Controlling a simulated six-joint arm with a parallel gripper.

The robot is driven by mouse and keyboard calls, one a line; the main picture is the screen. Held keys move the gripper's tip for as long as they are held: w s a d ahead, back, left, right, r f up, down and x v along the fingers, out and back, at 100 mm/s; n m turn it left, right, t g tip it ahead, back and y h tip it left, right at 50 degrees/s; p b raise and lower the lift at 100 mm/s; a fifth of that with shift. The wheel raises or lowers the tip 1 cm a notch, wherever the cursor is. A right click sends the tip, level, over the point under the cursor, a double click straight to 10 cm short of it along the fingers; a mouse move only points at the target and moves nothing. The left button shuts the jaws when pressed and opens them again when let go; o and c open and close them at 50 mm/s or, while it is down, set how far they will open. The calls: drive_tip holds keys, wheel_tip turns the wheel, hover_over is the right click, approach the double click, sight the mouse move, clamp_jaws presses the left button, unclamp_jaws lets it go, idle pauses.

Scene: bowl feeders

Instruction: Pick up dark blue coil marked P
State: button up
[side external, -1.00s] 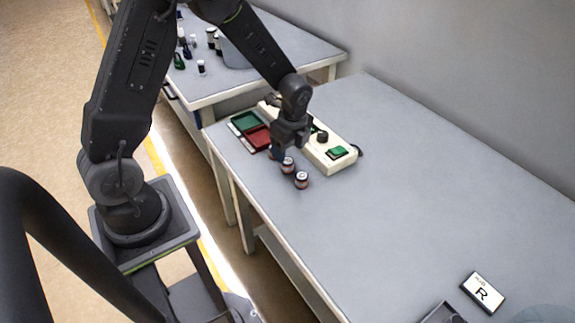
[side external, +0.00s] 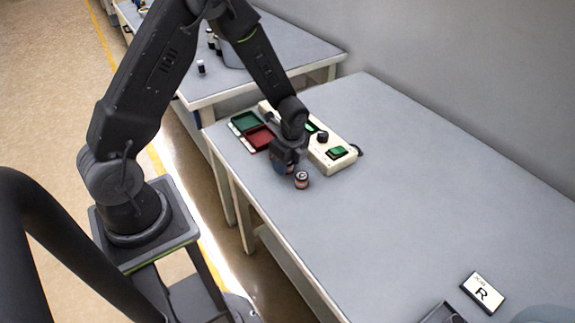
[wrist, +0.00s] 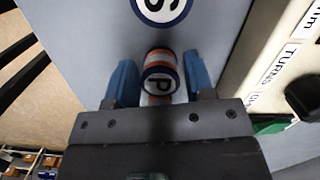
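The dark blue coil marked P (wrist: 162,78), with orange and white bands, lies between the two blue fingers of my gripper (wrist: 159,62) in the wrist view. A narrow gap shows on each side of it, so the fingers are open around it and not clamped. In the side view my gripper (side external: 288,160) is low over the table and mostly hides this coil. A second coil (side external: 302,180) stands just in front, and a coil marked S (wrist: 163,8) shows at the top edge of the wrist view.
A beige control box (side external: 333,154) with a black knob and green switch stands close behind my gripper. A green tray (side external: 244,121) and a red tray (side external: 260,138) lie to the left. An R plate (side external: 483,293) lies at the lower right. The table's middle is clear.

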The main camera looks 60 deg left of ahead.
drive_tip(key=c, duration=0.7)
drive_tip(key=shift+o, duration=0.2)
drive_tip(key=shift+r, duration=0.1)
